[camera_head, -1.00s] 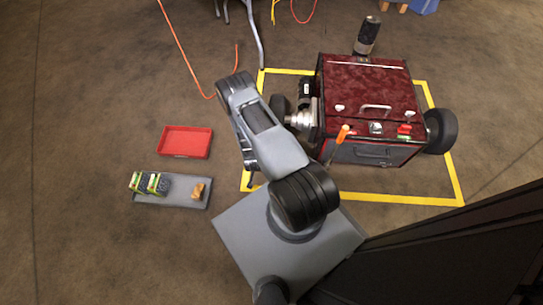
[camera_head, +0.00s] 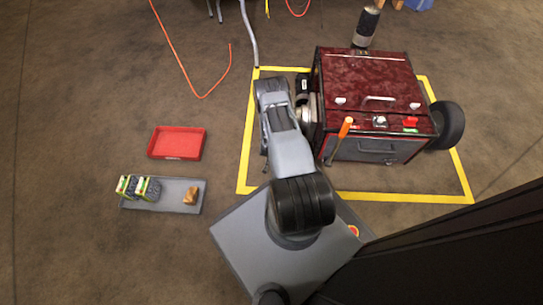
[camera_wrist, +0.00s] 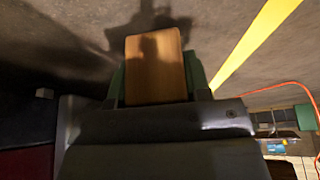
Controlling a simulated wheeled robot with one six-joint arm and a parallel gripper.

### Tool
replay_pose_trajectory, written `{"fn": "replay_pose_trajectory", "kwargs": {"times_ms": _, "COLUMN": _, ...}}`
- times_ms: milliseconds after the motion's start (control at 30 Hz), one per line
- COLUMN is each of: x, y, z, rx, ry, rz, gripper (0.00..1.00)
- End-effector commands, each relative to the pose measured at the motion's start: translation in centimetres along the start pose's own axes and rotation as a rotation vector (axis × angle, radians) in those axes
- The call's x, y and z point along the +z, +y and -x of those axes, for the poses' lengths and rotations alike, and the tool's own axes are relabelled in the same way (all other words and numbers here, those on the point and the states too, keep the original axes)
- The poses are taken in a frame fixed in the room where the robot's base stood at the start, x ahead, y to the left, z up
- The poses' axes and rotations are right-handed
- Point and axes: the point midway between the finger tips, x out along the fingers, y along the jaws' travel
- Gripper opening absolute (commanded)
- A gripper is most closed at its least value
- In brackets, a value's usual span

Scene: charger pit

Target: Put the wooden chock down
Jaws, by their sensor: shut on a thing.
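A wooden chock (camera_wrist: 155,62) shows in the wrist view as a flat, light brown block. My gripper (camera_wrist: 154,84) is shut on it, with a green fingertip at each side. The grey-brown floor (camera_wrist: 225,30) shows beyond the block, with a dark shadow around it. I cannot tell whether the chock touches the floor. In the head view my arm hides the fingertips and the held chock, beside the left side of the red-topped cart (camera_head: 345,70).
Yellow tape (camera_head: 244,150) frames the cart, and also crosses the wrist view (camera_wrist: 255,42). An orange-handled lever (camera_head: 345,128) stands at the cart's front. A red tray (camera_head: 176,158) and a grey tray (camera_head: 170,205) with small items lie left on open floor. An orange cable (camera_head: 180,68) lies behind.

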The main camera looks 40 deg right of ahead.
Motion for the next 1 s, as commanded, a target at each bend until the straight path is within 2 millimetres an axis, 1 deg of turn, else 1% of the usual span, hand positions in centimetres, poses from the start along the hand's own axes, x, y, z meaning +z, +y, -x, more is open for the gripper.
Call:
{"fn": "replay_pose_trajectory", "kwargs": {"times_ms": 167, "x": -0.2, "y": 0.5, "z": -1.4, "rx": 0.001, "ry": 0.002, "rz": -0.002, "gripper": 0.19}}
{"fn": "replay_pose_trajectory", "kwargs": {"times_ms": 300, "x": 0.6, "y": 0.5, "z": -3.3, "rx": 0.000, "ry": -0.001, "rz": 0.000, "gripper": 0.19}}
{"fn": "replay_pose_trajectory", "kwargs": {"times_ms": 400, "x": 1.0, "y": 0.4, "z": -4.0, "rx": 0.000, "ry": -0.002, "rz": 0.000, "gripper": 0.19}}
{"fn": "replay_pose_trajectory", "kwargs": {"times_ms": 767, "x": 1.0, "y": 0.4, "z": -4.1, "rx": 0.000, "ry": -0.001, "rz": 0.000, "gripper": 0.19}}
{"fn": "replay_pose_trajectory", "kwargs": {"times_ms": 800, "x": 1.0, "y": 0.4, "z": -4.2, "rx": 0.000, "ry": -0.001, "rz": 0.000, "gripper": 0.45}}
{"fn": "replay_pose_trajectory", "kwargs": {"times_ms": 1000, "x": 1.0, "y": 0.4, "z": -4.1, "rx": 0.000, "ry": -0.001, "rz": 0.000, "gripper": 0.65}}
